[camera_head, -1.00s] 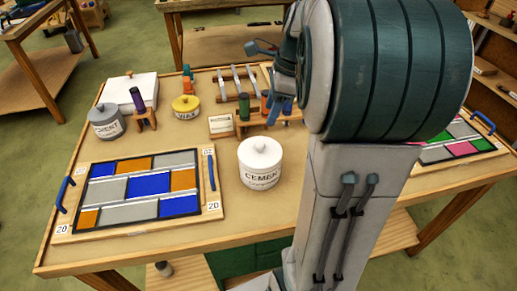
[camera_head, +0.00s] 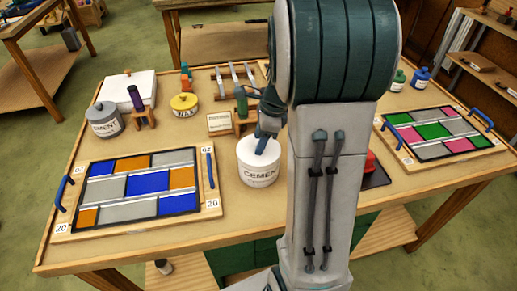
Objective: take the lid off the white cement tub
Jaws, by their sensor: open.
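The white cement tub (camera_head: 259,176) stands on the table, right of the left panel. Its label reads CEMENT, and its white lid (camera_head: 247,150) sits on top. My gripper (camera_head: 265,146) is over the lid with its blue-grey fingers pointing down at the lid's middle. The fingers are open and hide the lid's knob. I cannot tell whether they touch the lid.
A leaded panel (camera_head: 140,186) lies left of the tub and another (camera_head: 432,131) lies at the right. A grey cement tub (camera_head: 105,122) and a yellow wax tin (camera_head: 184,105) stand behind. A small wooden rack (camera_head: 240,120) is close behind the tub.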

